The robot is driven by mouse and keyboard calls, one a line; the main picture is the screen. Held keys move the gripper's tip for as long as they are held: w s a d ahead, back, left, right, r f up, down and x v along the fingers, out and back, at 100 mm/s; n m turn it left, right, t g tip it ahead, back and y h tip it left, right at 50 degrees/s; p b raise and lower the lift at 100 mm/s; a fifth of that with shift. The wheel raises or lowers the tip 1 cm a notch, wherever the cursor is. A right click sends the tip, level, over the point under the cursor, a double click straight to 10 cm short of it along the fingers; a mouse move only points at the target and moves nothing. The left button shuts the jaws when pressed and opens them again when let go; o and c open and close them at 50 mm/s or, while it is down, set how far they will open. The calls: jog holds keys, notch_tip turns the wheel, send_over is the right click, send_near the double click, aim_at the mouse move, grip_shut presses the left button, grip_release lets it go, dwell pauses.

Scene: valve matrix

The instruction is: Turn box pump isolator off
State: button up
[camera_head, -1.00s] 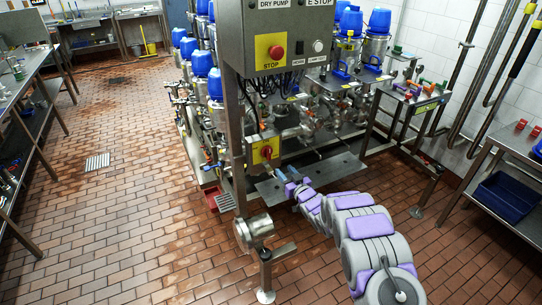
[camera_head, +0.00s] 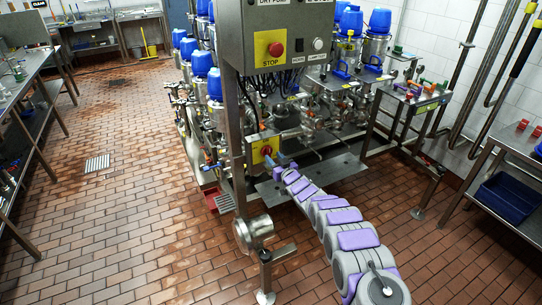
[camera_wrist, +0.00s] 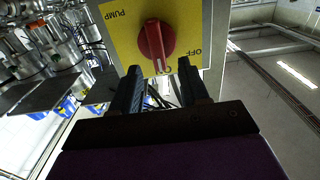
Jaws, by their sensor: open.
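The pump isolator is a red rotary knob (camera_wrist: 156,42) on a yellow plate (camera_wrist: 120,47), seen in the wrist view. The plate reads PUMP at left, OFF at right and ON below the knob. The knob's pale marker line points down toward ON. My gripper (camera_wrist: 160,72) is open, its two dark fingers below the knob, one to each side of it; whether they touch it I cannot tell. In the head view the isolator box (camera_head: 265,150) sits low on the steel post, and my gripper (camera_head: 272,163) is at its lower right, partly hiding the yellow plate.
Above is a grey control box (camera_head: 283,38) with a red STOP button (camera_head: 275,49). A steel post (camera_head: 232,140) stands left of the isolator. A flat metal shelf (camera_head: 335,168) lies close beside my arm. Pumps and pipes crowd behind. Tiled floor is open at left.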

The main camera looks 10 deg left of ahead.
aim_at(270, 152)
jog(key=shift+b+x, duration=0.5)
jog(key=shift+x, duration=0.8)
jog(key=shift+w+a+b, duration=0.3)
jog(key=shift+w, duration=0.2)
grip_shut()
